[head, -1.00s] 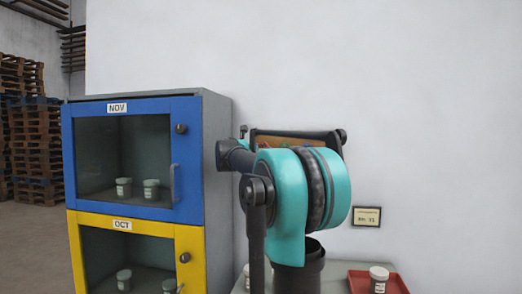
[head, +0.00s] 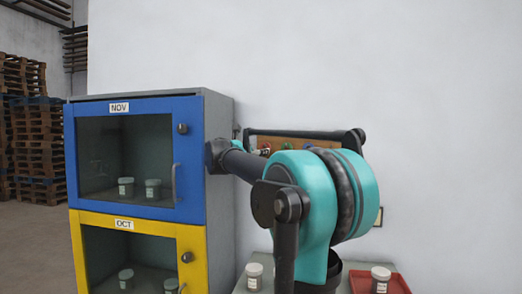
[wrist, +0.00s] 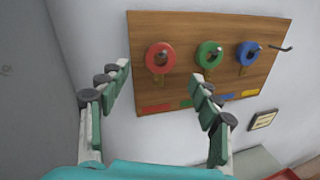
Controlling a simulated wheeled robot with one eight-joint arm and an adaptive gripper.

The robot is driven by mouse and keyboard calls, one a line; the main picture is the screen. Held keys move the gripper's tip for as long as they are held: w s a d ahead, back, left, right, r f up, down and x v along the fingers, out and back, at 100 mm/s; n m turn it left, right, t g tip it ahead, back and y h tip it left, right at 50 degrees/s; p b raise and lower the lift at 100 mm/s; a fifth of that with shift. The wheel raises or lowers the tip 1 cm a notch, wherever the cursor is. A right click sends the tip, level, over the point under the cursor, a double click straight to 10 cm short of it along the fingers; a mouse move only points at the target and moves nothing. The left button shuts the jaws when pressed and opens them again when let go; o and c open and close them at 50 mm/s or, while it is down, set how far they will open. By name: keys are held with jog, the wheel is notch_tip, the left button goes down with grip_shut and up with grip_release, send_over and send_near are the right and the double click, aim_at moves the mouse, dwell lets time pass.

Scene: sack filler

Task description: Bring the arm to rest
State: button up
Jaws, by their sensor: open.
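My arm (head: 312,205) stands bent in front of the wall in the head view, with its teal joint at the right of the cabinet. A dark link reaches left from it toward the cabinet's side. My gripper (wrist: 158,90) shows in the wrist view, open, with its two fingers wide apart and nothing between them. It faces the wall and a wooden board (wrist: 185,28), apart from it as far as I can tell. My gripper's fingers cannot be made out in the head view.
The board holds red (wrist: 150,60), green (wrist: 199,55) and blue (wrist: 240,54) ring tags on hooks; its rightmost hook (wrist: 282,48) is bare. A cabinet with blue NOV door (head: 190,107) and yellow OCT door (head: 190,238) stands left. A jar (head: 380,280) stands on a red tray (head: 400,284).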

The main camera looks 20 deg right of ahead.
jog(key=v, duration=0.6)
jog(key=s+f+m+g+y, duration=0.2)
jog(key=s+f+m, duration=0.2)
jog(key=f, duration=0.7)
jog(key=s+f+m+g+y, duration=0.15)
jog(key=s+f+m, duration=0.25)
jog(key=f, duration=0.6)
jog(key=s+f+m+g+y, duration=0.2)
jog(key=s+f+m, duration=0.3)
jog(key=f, duration=0.6)
jog(key=s+a+f+m+g+y, duration=0.1)
jog(key=s+a+f+m+y, duration=0.3)
jog(key=s+f, duration=0.5)
jog(key=s+a+f+m+g+y, duration=0.1)
jog(key=s+a+f+m+y, duration=0.3)
jog(key=f, duration=1.1)
jog(key=s+a+m, duration=0.3)
jog(key=s+a, duration=0.1)
jog(key=s, duration=0.2)
jog(key=shift+a, duration=0.2)
jog(key=shift+f, duration=0.1)
